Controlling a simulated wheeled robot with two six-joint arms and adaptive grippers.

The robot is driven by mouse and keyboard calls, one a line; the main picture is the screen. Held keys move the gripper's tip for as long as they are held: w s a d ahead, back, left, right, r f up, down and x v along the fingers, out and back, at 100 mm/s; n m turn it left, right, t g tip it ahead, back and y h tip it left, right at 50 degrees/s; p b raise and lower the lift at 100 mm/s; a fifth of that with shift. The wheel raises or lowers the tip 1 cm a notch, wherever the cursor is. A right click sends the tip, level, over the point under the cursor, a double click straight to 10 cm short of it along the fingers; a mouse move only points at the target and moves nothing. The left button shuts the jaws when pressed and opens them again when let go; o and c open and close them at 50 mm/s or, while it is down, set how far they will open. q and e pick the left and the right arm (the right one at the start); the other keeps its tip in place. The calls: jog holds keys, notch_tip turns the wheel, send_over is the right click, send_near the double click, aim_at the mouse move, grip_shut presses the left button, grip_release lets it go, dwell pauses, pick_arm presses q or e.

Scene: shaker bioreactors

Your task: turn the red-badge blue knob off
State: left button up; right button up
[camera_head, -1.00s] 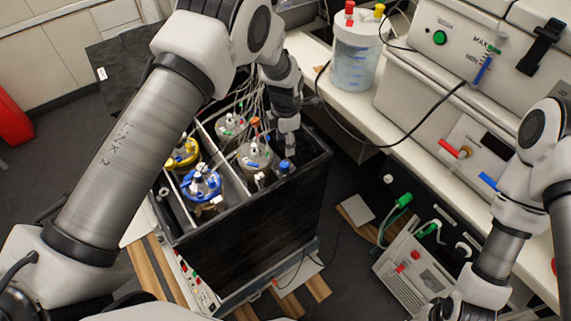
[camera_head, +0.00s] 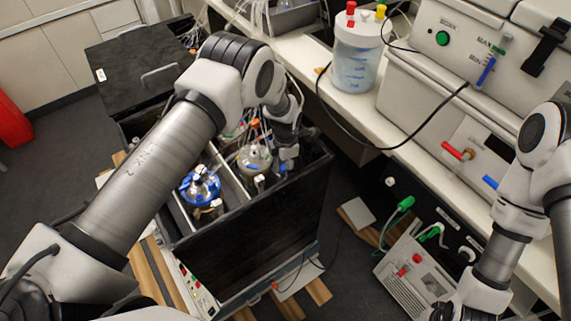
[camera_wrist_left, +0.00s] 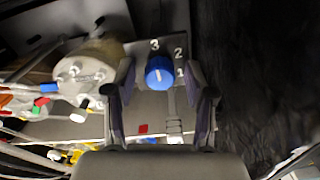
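The blue knob (camera_wrist_left: 160,72) shows in the left wrist view, on a grey panel with the numbers 3, 2 and 1 around its far and right sides. My left gripper (camera_wrist_left: 162,84) is open, with one finger on each side of the knob in the picture. I cannot tell whether the fingers touch it. In the head view my left gripper (camera_head: 287,160) points down at the black box's right inner corner and hides the knob. My right arm is at the right, its gripper out of view.
A white bench (camera_head: 400,130) with a clear bottle (camera_head: 357,60) runs along the right.

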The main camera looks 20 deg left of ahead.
pick_arm(q)
grip_shut()
